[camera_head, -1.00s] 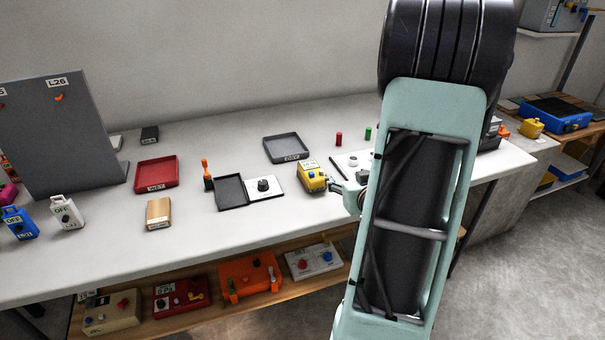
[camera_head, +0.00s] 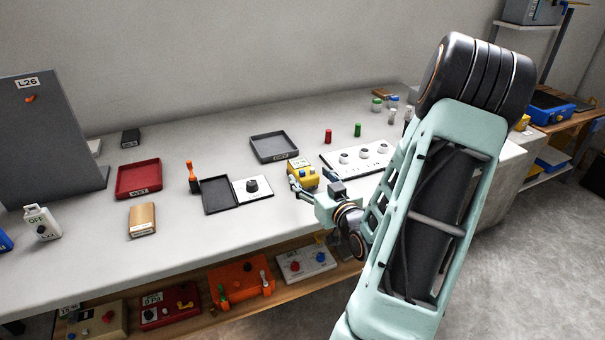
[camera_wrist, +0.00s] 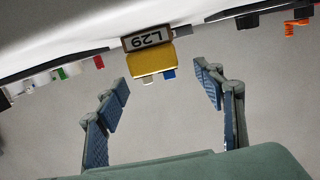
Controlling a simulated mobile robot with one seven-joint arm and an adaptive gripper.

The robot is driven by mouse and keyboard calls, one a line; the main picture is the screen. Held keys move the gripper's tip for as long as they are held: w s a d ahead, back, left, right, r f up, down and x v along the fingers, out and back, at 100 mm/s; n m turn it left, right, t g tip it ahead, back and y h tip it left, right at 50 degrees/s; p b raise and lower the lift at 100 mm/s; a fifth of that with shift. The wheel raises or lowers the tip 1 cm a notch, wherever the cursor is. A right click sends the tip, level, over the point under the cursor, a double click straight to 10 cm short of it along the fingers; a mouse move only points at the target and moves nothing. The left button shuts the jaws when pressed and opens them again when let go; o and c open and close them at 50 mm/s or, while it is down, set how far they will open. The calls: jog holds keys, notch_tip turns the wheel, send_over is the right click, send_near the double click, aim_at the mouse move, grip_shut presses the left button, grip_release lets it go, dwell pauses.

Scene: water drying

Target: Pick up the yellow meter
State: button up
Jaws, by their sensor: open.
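The yellow meter (camera_head: 303,174) stands on the white table, just right of the black tray with the white knob panel. In the wrist view the yellow meter (camera_wrist: 151,65) appears upside down with its label L29, centred beyond the fingertips. My gripper (camera_head: 304,190) is beside the meter on its near side, with its fingers spread. In the wrist view my gripper (camera_wrist: 160,82) is open, one finger on each side of the picture, and nothing is between the pads. In the head view the fingers partly overlap the meter's lower edge; contact cannot be told.
A dark grey tray (camera_head: 274,148) lies behind the meter. A white panel with knobs (camera_head: 344,158) lies to its right. An orange-handled tool (camera_head: 193,176), a red tray (camera_head: 138,179) and a tan box (camera_head: 142,219) are to the left. Bare table (camera_head: 235,235) lies in front.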

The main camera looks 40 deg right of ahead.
aim_at(306, 172)
jog(key=b+x, duration=0.1)
jog(key=x, duration=0.4)
jog(key=shift+w+d+f, duration=0.1)
jog(key=shift+d+f, duration=0.1)
jog(key=shift+d, duration=0.05)
jog(key=c, duration=1.6)
jog(key=shift+r, duration=0.1)
